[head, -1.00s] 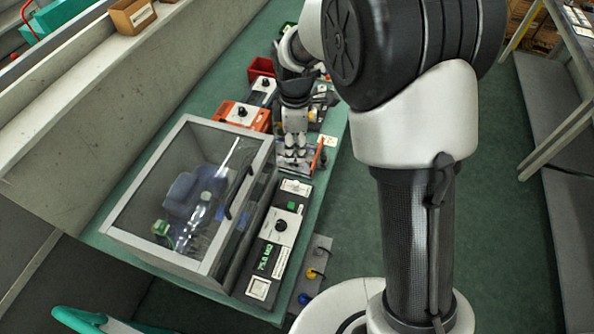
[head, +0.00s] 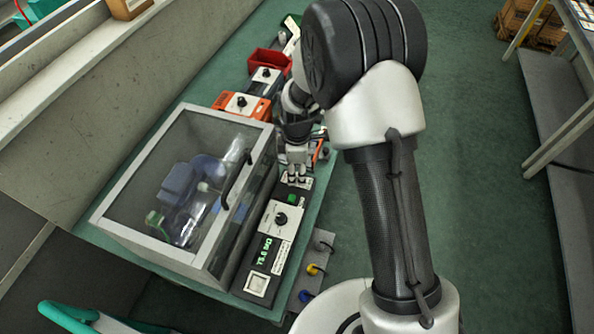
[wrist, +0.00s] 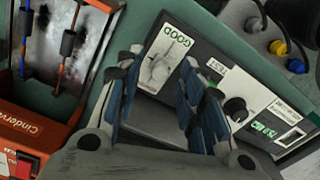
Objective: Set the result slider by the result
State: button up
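The grey and black tester (head: 268,245) stands along the right side of the table, with a lit green display (head: 265,250). In the wrist view its white GOOD plate (wrist: 168,58) with a small picture or part on it lies between and beyond my fingertips. I cannot make out the slider's knob or its position. My gripper (head: 297,180) points down over the tester's far end, fingers apart. It also shows in the wrist view (wrist: 160,68) with nothing seen between the fingers. A dark round knob (wrist: 236,108) and green button sit beside the plate.
A clear-lidded box (head: 190,190) with a blue pump and bottle inside stands left of the tester. Orange units (head: 240,106) and a red bin (head: 270,62) are farther back. Grey block with coloured plugs (head: 312,268) is at the table's right edge.

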jog(key=shift+c, duration=0.6)
grip_shut()
